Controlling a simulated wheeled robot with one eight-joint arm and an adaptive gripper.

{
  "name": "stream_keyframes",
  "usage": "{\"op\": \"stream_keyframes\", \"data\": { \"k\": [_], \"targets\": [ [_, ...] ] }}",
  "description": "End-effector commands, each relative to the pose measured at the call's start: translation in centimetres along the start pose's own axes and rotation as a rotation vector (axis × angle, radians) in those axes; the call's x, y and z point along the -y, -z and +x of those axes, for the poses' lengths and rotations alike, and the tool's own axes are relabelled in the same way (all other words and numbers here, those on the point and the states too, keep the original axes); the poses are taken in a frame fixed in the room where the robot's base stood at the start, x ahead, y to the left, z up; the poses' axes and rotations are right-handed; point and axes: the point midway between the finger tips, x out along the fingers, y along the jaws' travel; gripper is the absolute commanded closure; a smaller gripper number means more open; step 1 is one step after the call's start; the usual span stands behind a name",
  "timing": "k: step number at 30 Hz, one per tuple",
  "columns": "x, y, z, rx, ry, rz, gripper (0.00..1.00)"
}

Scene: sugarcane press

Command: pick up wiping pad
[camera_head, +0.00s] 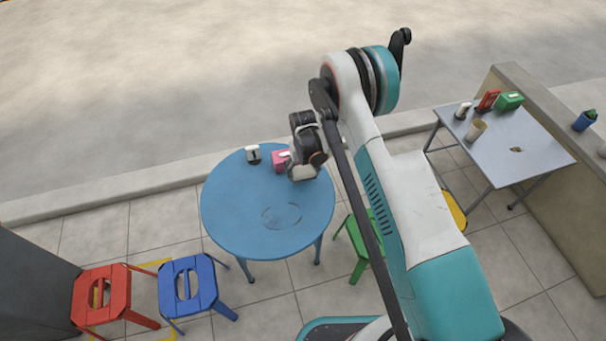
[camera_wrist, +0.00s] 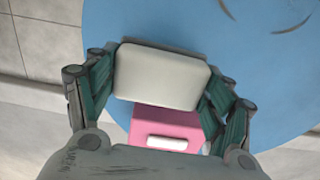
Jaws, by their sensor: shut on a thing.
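The wiping pad is a cream rounded block; it shows in the wrist view (camera_wrist: 162,77) between the two green-sided fingers. My gripper (camera_wrist: 158,80) is shut on it, with one finger at each short end. In the head view my gripper (camera_head: 302,168) is over the back right part of the round blue table (camera_head: 235,205), and the pad is a small pale patch under it (camera_head: 302,174). I cannot tell from these views how far the pad is above the table.
A pink napkin box (camera_head: 281,161) stands close beside my gripper. A white and black container (camera_head: 253,154) stands to its left. A dark ring-shaped smear (camera_head: 282,216) marks the blue table. Red (camera_head: 101,296) and blue (camera_head: 188,286) stools stand in front; a grey table (camera_head: 515,150) is at right.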

Motion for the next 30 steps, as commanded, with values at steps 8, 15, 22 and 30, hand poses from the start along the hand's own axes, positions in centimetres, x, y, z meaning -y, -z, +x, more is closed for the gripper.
{"op": "stream_keyframes", "data": {
  "k": [8,15,22,30],
  "targets": [
    [0.0,-0.1,-8.4,0.0,0.0,0.0,0.53],
    [0.0,0.0,-13.3,0.0,0.0,0.0,0.53],
    [0.0,0.0,-15.2,0.0,0.0,0.0,0.53],
    [0.0,0.0,-15.4,0.0,0.0,0.0,0.53]
  ]
}}
